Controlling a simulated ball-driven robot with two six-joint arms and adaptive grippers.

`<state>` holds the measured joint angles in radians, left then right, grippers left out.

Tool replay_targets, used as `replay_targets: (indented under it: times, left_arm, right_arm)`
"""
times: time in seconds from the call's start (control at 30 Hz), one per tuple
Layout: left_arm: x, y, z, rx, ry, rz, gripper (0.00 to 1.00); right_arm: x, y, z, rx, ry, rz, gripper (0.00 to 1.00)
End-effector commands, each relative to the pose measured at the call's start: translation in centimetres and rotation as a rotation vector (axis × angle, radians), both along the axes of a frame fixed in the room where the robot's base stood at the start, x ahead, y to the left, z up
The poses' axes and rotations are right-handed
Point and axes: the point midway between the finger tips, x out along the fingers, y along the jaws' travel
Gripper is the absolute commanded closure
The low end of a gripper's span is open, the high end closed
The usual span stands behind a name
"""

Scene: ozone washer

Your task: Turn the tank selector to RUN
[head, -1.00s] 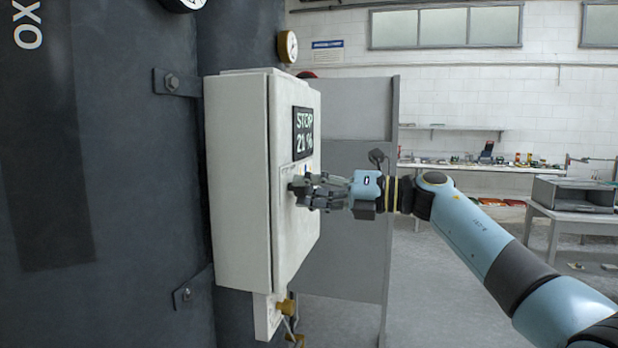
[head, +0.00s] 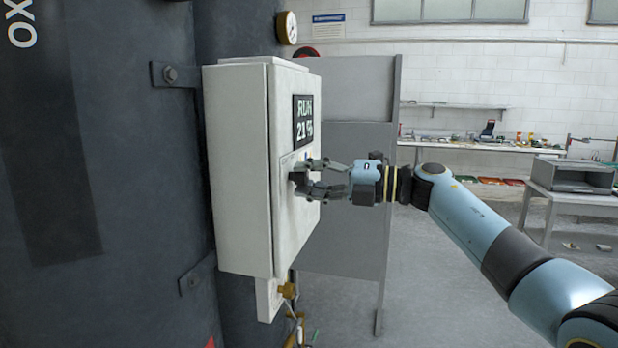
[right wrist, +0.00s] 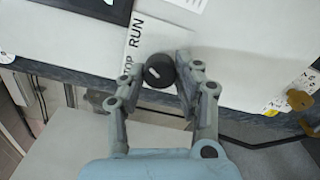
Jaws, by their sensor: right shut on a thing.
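The tank selector (head: 298,178) is a dark round knob on the front of the pale control box (head: 237,170). In the right wrist view the knob (right wrist: 159,71) shows a short white mark, beside a white label plate with RUN (right wrist: 135,35) and a partly hidden second word. The display (head: 303,121) reads RUN 21 %. My right gripper (head: 306,179) is shut on the knob, one finger above and one below in the head view. In the right wrist view its fingers (right wrist: 160,74) flank the knob. My left gripper is not in view.
The box is mounted by brackets on a dark tank (head: 100,200). A grey partition (head: 355,200) stands behind the box. Brass fittings (head: 287,290) hang below it. A workbench (head: 470,144) is far back.

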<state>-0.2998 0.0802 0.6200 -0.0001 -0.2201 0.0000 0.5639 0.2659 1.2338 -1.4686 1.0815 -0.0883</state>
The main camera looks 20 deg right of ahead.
Motion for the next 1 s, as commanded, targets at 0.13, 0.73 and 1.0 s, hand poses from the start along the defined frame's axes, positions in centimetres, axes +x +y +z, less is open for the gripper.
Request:
replay_targets:
  times: [0.13,0.73,1.0]
  left_arm:
    - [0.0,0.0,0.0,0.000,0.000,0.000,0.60]
    - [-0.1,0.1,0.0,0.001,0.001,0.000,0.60]
    - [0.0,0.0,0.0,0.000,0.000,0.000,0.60]
  right_arm:
    - [0.1,0.0,0.1,0.001,0.000,-0.002,0.67]
    - [-0.9,-1.5,-0.1,-0.004,-0.001,-0.002,0.45]
    - [-4.3,-6.4,-0.1,-0.006,0.001,-0.002,0.45]
